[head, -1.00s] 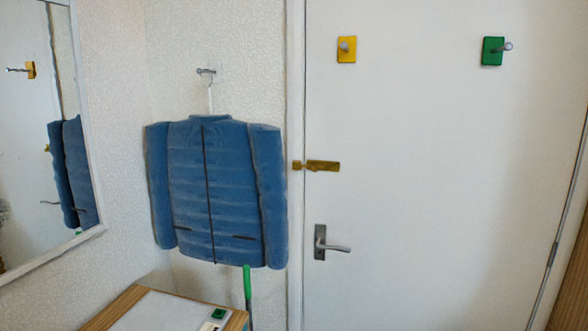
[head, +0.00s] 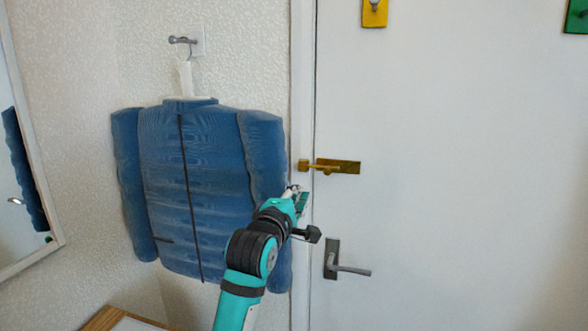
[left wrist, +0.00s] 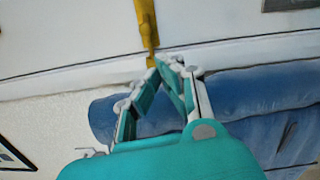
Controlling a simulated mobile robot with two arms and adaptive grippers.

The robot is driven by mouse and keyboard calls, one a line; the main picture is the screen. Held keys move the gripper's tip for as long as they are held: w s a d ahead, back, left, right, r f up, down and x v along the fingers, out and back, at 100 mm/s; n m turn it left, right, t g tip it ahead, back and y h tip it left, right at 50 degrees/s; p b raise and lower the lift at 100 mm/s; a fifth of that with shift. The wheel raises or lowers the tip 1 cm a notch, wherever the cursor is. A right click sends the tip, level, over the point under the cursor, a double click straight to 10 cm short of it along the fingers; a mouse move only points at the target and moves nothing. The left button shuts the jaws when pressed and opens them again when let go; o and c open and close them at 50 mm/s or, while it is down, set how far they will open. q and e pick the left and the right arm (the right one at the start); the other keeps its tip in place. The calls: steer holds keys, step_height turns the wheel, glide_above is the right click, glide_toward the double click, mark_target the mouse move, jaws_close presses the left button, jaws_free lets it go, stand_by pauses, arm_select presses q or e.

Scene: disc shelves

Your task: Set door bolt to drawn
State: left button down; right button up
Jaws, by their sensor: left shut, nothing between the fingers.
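The brass door bolt (head: 340,167) is on the white door near its left edge, level, with a small knob below its plate. A brass keeper (head: 303,165) sits on the door frame to its left, and a thin bar seems to bridge the gap. My left gripper (head: 302,194) is just below the keeper in the head view, shut and empty. In the left wrist view the bolt (left wrist: 146,22) shows as a yellow bar above the closed fingertips (left wrist: 160,64). The fingertips overlap the keeper's area there; I cannot tell if they touch. My right gripper is out of view.
A blue jacket (head: 160,190) hangs on a wall hook (head: 183,40) left of the door, behind my left arm. A door handle (head: 345,267) is below the bolt. A mirror (head: 55,245) is at far left; a wooden-edged surface (head: 105,318) is at bottom left.

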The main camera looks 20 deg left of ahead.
arm_select(q)
steer(key=r, duration=0.1)
steer(key=p, duration=0.2)
glide_toward(315, 167)
steer(key=w+p, duration=0.1)
steer(key=w, duration=0.4)
steer(key=shift+w+d+p, duration=0.1)
steer(key=shift+d+p, duration=0.05)
steer(key=shift+p, duration=0.15)
steer(key=shift+w, duration=0.15)
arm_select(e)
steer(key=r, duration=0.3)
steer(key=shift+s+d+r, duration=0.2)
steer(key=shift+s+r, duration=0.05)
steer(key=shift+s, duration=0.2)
